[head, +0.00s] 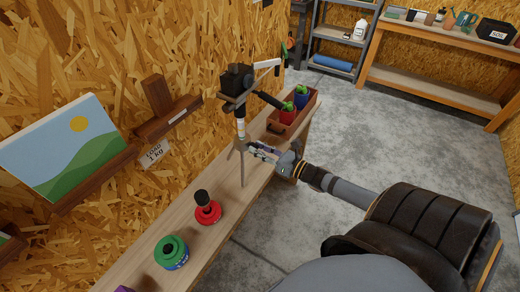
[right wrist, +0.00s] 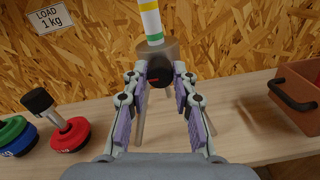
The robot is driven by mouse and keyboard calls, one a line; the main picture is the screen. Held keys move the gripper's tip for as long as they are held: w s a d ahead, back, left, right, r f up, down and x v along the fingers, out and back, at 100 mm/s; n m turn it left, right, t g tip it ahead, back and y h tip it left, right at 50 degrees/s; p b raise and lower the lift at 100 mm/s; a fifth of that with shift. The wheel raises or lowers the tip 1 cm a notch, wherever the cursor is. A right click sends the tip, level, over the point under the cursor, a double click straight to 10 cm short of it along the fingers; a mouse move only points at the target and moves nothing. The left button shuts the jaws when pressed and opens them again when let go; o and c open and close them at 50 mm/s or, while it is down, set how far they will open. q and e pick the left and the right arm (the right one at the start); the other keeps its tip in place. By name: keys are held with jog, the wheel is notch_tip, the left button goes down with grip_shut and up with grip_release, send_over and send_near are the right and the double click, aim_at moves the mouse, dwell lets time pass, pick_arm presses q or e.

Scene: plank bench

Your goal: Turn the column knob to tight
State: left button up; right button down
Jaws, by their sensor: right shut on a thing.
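A tripod (head: 242,168) stands on the plank bench with a black camera (head: 237,80) on top. In the right wrist view its column (right wrist: 151,20) carries yellow, white and green bands above a grey collar. The black column knob (right wrist: 159,71), with a small red mark, sits at the front of the collar. My right gripper (head: 255,150) is at the collar; in the wrist view its fingers (right wrist: 160,76) are shut on the knob from both sides. The knob is hidden by the gripper in the head view. My left gripper is not in view.
A "LOAD 1 kg" card (right wrist: 50,18) hangs on the chipboard wall close behind. Open floor lies to the right.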

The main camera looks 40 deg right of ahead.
jog(key=shift+d+f+m+y+b, duration=0.15)
jog(key=shift+m+b, duration=0.15)
jog(key=shift+m, duration=5.55)
jog(key=shift+a+f+m+y+b, duration=0.1)
jog(key=shift+m+y+b, duration=0.15)
jog(key=shift+m, duration=5.55)
jog(key=shift+d+f+m+y+b, duration=0.1)
jog(key=shift+m+b, duration=0.25)
jog(key=shift+m, duration=5.5)
jog(key=c, duration=1.1)
grip_release()
jog(key=shift+o, duration=0.2)
jog(key=shift+r, duration=0.1)
